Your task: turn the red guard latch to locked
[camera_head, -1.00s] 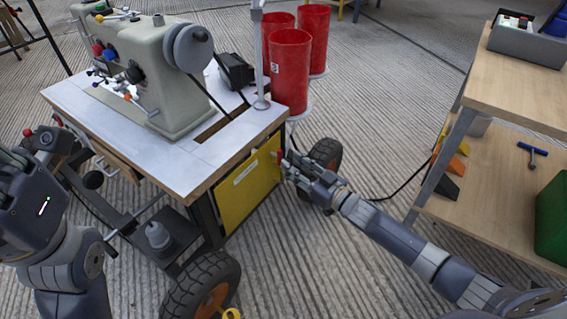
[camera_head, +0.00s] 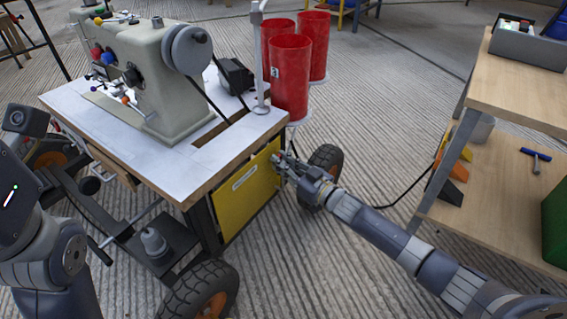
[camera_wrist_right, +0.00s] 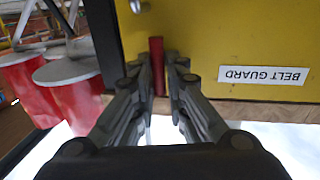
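The red guard latch (camera_wrist_right: 157,65) stands out as a narrow red bar against the yellow belt guard panel (camera_wrist_right: 225,40) in the right wrist view. The panel also shows in the head view (camera_head: 241,198), on the side of the sewing machine table. My right gripper (camera_head: 281,160) is at the panel's upper right edge. In the wrist view its fingers (camera_wrist_right: 163,72) stand on both sides of the latch, partly open, with a slim gap on the right. The latch cannot be made out in the head view. Only my left arm shows at the left edge; its fingers are not visible.
The sewing machine (camera_head: 150,85) stands on the white table (camera_head: 165,160). Red cylinders (camera_head: 290,75) stand just beyond the right gripper. A wheel (camera_head: 325,165) is close behind it. A wooden shelf unit (camera_head: 520,95) stands at the right. Open floor lies between.

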